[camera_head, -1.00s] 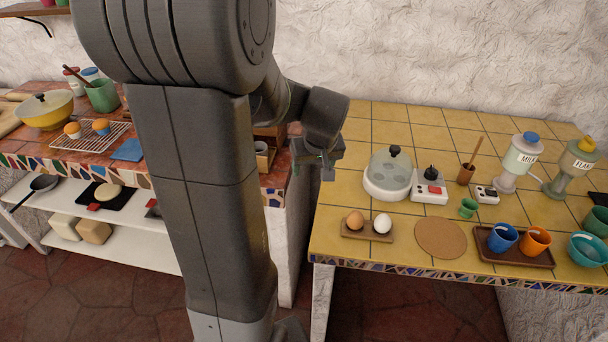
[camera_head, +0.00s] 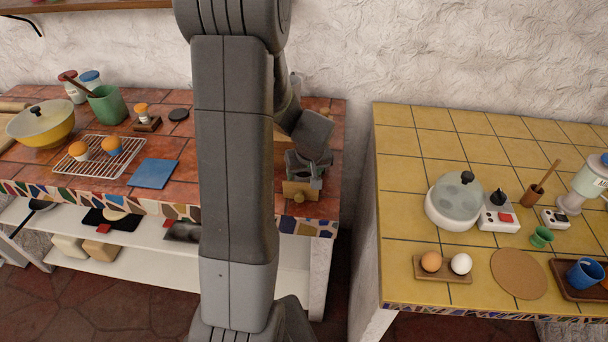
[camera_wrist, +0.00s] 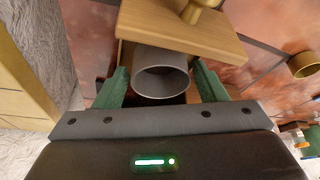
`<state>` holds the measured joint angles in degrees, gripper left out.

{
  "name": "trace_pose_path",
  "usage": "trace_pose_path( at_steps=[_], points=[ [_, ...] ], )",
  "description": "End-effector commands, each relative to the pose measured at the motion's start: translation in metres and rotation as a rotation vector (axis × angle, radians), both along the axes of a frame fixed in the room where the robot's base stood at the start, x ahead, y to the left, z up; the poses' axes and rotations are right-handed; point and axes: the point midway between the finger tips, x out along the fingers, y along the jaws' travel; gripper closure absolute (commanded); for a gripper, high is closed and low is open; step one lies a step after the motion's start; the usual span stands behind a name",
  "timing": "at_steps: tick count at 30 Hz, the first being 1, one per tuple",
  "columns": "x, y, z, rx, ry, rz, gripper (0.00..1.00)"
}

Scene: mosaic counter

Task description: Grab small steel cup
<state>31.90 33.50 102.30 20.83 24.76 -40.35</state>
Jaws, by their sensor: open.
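The small steel cup (camera_wrist: 161,74) is a grey, round-mouthed cup in the wrist view, lying between the two green fingers of my gripper (camera_wrist: 160,85). The fingers are open, one on each side of the cup; contact cannot be told. A wooden panel with a brass knob (camera_wrist: 180,30) is just beyond the cup. In the head view my gripper (camera_head: 304,168) is low over the right end of the red-tiled counter, behind the small wooden knobbed panel (camera_head: 300,191). The cup is hidden there.
The red-tiled counter (camera_head: 180,185) carries a wire rack (camera_head: 98,165), a blue tile (camera_head: 154,173) and a green pot. A gap separates it from the yellow-tiled counter (camera_head: 400,240), which holds a lidded pot (camera_head: 455,203) and eggs. My arm hides the counter's middle.

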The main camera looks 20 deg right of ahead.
Motion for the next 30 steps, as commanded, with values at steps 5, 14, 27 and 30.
trace_pose_path(
  at_steps=[5, 14, 27, 30],
  points=[
    [0.0031, -0.0005, -0.008, 0.0, 0.001, 0.0, 0.35],
    [0.0033, -0.0007, -0.0084, -0.001, 0.0, 0.0, 0.51],
    [0.0034, -0.0007, -0.0061, -0.001, -0.001, 0.0, 0.69],
    [0.0038, -0.0008, -0.0014, -0.001, -0.002, 0.001, 0.69]
  ],
)
